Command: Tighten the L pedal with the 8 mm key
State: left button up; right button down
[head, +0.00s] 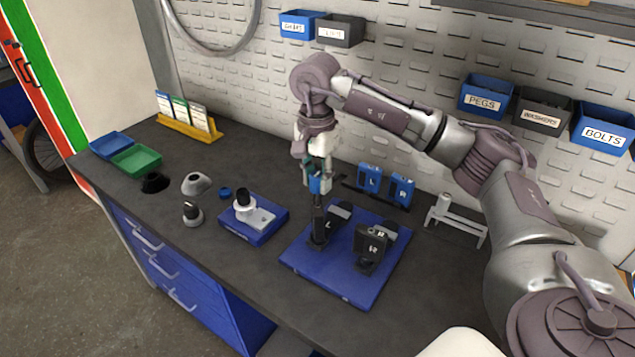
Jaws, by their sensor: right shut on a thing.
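The L pedal (322,230) is a black block marked L, standing on the left part of a blue base plate (325,278). My right gripper (315,168) points down directly above the L pedal. It is shut on a tool with a blue part (319,186), which looks like the key; its size marking cannot be read. A dark shaft runs from it down to the L pedal; whether it is seated there cannot be told. The black R pedal (370,243) stands on the right of the same plate. My left gripper is not in view.
Blue holders marked L (369,179) and R (402,189) stand behind the plate. A white stand (456,222) is to the right. A blue block with a white part (262,226), small knobs and trays (136,160) lie left. Labelled bins (487,97) hang on the wall.

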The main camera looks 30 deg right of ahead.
jog(key=n, duration=0.4)
jog(key=shift+f+b, duration=0.1)
jog(key=shift+b, duration=0.3)
jog(key=shift+n, duration=1.3)
jog(key=n, duration=0.3)
jog(key=shift+b, duration=0.35)
jog(key=shift+s, duration=0.1)
jog(key=shift+r+p, duration=0.35)
jog(key=shift+p, duration=0.1)
jog(key=shift+r, duration=0.35)
